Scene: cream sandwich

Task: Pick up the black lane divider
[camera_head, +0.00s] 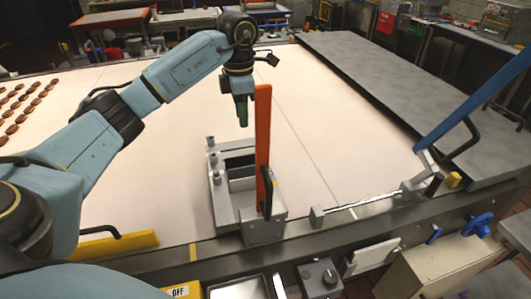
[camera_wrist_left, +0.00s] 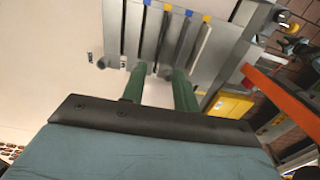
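My left gripper (camera_head: 241,112) hangs over the conveyor, above and just behind a metal frame (camera_head: 222,213). In the left wrist view its two green fingers (camera_wrist_left: 158,76) stand apart with nothing seen between them. Beyond the fingertips, several narrow divider strips run across the metal frame (camera_wrist_left: 118,30), with blue or yellow tips. In the head view the frame's inside is dark and single dividers cannot be told apart. My right gripper is not seen.
An upright orange bar (camera_head: 262,135) with a black handle stands close right of the gripper. A tilted blue bar (camera_head: 470,105) stands at the right. Brown round biscuits (camera_head: 22,112) lie at the far left. The pale belt (camera_head: 345,150) is clear right of the frame.

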